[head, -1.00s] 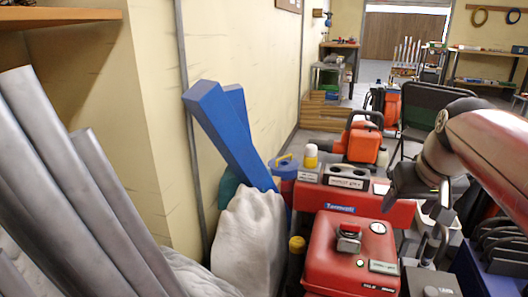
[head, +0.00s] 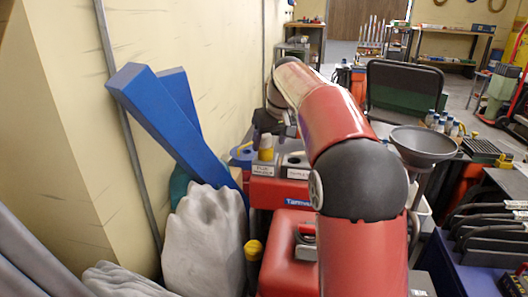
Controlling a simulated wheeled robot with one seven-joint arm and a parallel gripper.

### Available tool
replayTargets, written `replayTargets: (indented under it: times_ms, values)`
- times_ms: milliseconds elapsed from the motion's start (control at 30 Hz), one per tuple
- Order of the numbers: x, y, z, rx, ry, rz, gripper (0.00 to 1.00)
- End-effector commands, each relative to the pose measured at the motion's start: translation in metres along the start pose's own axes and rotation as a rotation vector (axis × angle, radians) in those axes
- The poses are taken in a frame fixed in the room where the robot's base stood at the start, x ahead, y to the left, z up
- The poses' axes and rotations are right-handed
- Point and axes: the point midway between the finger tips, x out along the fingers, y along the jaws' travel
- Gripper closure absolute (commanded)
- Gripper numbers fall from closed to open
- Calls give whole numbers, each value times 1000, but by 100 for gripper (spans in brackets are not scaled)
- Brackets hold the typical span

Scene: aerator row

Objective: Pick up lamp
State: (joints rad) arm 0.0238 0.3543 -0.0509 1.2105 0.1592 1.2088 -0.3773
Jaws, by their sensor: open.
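No thing in the head view is plainly a lamp. A small upright yellow piece with a pale top (head: 266,152) stands at the back of the red Tamwell machine (head: 275,193), behind a white label; it may be the lamp, but I cannot be sure. My gripper (head: 272,130) is open, a little above and close to this piece, with its dark fingers pointing down. I cannot tell whether they touch it. My red arm hides much of the machine and what stands behind it.
Blue beams (head: 165,125) lean on the left wall beside a pale sack (head: 205,240). A grey funnel (head: 424,143) stands right of my arm. Black-handled items (head: 485,235) sit in a blue holder at right. Open floor shows at far right.

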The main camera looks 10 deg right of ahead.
Motion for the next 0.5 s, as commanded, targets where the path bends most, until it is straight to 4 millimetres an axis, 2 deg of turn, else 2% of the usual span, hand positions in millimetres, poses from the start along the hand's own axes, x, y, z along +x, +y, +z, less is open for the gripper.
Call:
replayTargets:
  times_ms: [33,200,433,500]
  values:
    - [11,-3,2,-1,-4,-2,35]
    - [34,-3,2,0,-2,-1,35]
    - [35,-3,1,0,-1,0,35]
    - [35,-3,1,0,-1,0,43]
